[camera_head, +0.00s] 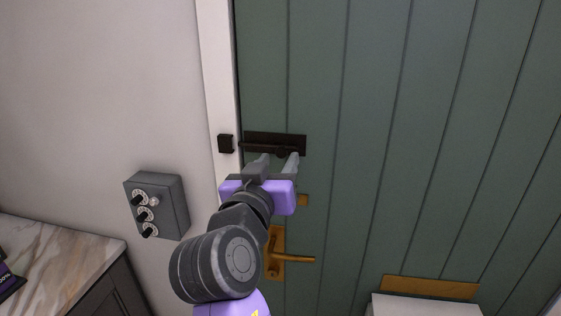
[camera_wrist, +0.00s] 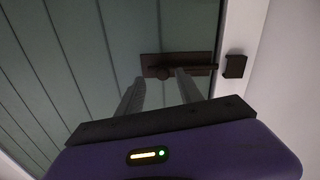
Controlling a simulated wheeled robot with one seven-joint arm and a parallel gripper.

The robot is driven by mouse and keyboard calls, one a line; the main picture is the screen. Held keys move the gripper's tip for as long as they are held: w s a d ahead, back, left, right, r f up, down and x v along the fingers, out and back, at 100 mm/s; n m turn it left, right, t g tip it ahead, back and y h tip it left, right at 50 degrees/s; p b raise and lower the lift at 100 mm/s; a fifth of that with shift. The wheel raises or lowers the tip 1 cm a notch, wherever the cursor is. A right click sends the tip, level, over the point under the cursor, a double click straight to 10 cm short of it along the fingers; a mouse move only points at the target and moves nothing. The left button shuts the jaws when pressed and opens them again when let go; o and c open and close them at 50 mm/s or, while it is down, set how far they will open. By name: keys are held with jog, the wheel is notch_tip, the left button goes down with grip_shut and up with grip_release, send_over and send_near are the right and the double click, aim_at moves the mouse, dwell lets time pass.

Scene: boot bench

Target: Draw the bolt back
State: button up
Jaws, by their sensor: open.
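A dark bolt (camera_head: 256,147) on a dark backplate (camera_head: 291,138) is mounted on the green plank door (camera_head: 370,130) near its left edge. Its rod reaches toward a dark keeper (camera_head: 226,144) on the white frame. A small round knob sits on the rod, and it also shows in the wrist view (camera_wrist: 164,73). My gripper (camera_head: 279,158) is open just below the bolt. In the wrist view my gripper (camera_wrist: 158,85) has its two fingers apart, with the knob between their tips in the picture. I cannot tell whether they touch it.
A brass lever handle (camera_head: 290,258) is on the door below my gripper. A grey box with several dials (camera_head: 157,206) is on the wall to the left. A marble-topped cabinet (camera_head: 60,262) stands at lower left, and a white object (camera_head: 425,305) stands at lower right.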

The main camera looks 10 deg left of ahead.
jog(key=s, duration=0.3)
jog(key=s+b, duration=0.1)
jog(key=s, duration=0.1)
jog(key=shift+s+a, duration=0.15)
jog(key=shift+a, duration=0.1)
